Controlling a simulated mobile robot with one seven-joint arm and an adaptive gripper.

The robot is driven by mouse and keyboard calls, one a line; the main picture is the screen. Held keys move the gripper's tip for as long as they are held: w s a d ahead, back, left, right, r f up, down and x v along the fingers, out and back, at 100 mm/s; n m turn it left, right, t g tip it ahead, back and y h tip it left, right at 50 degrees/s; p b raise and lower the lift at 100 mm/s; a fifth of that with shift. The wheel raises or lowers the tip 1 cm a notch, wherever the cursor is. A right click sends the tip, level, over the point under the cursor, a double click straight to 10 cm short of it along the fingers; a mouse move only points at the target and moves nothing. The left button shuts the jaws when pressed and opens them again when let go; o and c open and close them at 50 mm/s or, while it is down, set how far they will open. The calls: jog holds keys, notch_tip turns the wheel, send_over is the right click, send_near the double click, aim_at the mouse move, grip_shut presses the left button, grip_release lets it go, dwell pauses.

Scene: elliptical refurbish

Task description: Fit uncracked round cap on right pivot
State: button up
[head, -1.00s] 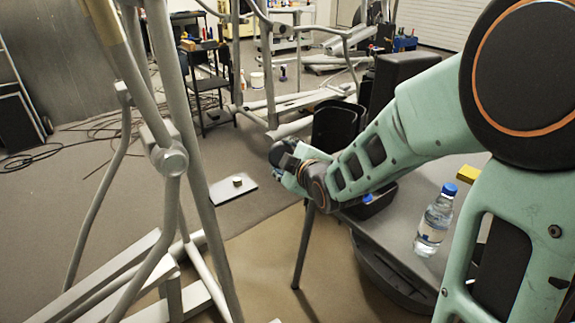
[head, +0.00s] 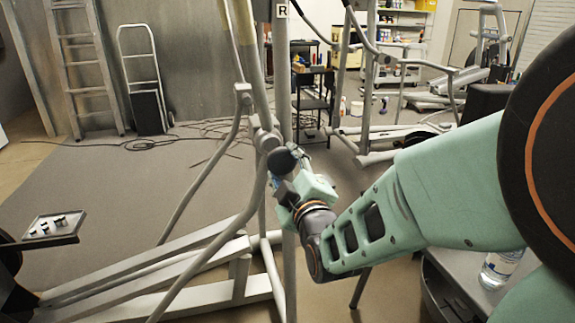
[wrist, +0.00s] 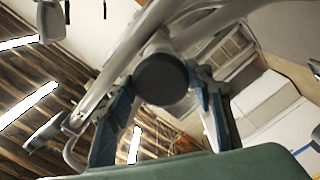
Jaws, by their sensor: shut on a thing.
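My gripper (head: 287,172) is shut on a dark round cap (head: 282,160). In the wrist view the cap (wrist: 161,80) is a black disc between the two fingers, its flat face towards the camera. I see no crack on that face. The right pivot (head: 267,141) is a grey round joint on the elliptical's frame, below a post label marked R (head: 281,11). The cap is close beside the pivot in the head view. In the wrist view the grey tube end (wrist: 155,45) shows just behind the cap. I cannot tell whether they touch.
Grey frame tubes (head: 247,70) rise close around my gripper. A tray (head: 38,243) with several small parts is at the left. A grey table (head: 462,283) with a water bottle (head: 499,268) is at the lower right.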

jog(key=shift+s+a+r, duration=0.15)
jog(key=shift+a, duration=0.1)
jog(key=shift+p+x, duration=0.5)
jog(key=shift+x, duration=1.8)
jog(key=shift+o, duration=1.4)
jog(key=c, duration=0.9)
jog(key=shift+w+a+b, duration=0.15)
jog(key=shift+w+b, duration=0.4)
jog(key=shift+w, duration=0.05)
